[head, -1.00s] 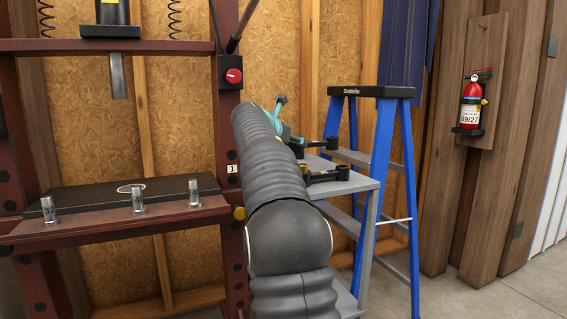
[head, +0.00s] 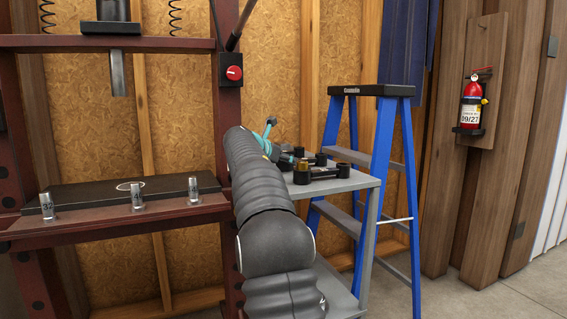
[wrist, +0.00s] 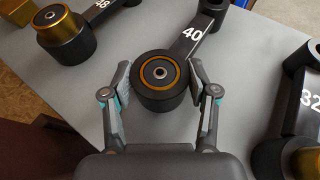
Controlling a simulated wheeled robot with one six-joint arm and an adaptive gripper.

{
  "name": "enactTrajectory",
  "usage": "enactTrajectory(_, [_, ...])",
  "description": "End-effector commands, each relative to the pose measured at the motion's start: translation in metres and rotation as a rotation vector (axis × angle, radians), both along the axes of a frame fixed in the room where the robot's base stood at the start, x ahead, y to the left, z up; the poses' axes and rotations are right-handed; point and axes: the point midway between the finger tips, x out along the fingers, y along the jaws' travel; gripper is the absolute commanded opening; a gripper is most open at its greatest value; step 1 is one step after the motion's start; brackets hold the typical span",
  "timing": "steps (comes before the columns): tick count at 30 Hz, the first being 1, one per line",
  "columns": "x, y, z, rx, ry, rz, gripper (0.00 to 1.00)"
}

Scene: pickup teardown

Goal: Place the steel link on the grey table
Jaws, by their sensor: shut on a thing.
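The steel link (wrist: 183,48) is dark, marked 40, with a brass-ringed bushing in its round near end. My gripper (wrist: 160,83) is shut on that round end, one finger pad on each side. The link is at or very close to the top of the grey table (wrist: 225,125); I cannot tell whether it touches. In the head view the grey table (head: 352,184) stands beyond my arm, and teal parts of my gripper (head: 268,132) show above it. My arm hides most of the gripper there.
A link marked 48 (wrist: 90,22) lies on the table to the left, and a link marked 32 (wrist: 302,105) to the right. A blue stepladder (head: 380,185) stands close right of the table. A dark red press frame (head: 228,110) stands on the left.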

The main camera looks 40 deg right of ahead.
Motion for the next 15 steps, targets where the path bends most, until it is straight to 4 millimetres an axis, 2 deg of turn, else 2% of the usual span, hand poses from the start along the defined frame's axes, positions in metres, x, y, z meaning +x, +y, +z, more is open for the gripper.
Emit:
enactTrajectory(1, [-0.0007, 0.0, 0.0046, -0.004, -0.004, 0.0, 0.0])
enactTrajectory(8, [-0.0007, 0.0001, 0.0016, -0.004, -0.003, 0.001, 0.0])
enactTrajectory(9, [-0.0001, 0.0001, -0.0016, 0.0, 0.0, 0.0, 0.64])
enactTrajectory(12, [0.0, 0.0001, -0.0014, 0.0, 0.0, 0.0, 0.83])
enactTrajectory(15, [0.0, 0.0001, -0.0014, 0.0, 0.0, 0.0, 0.83])
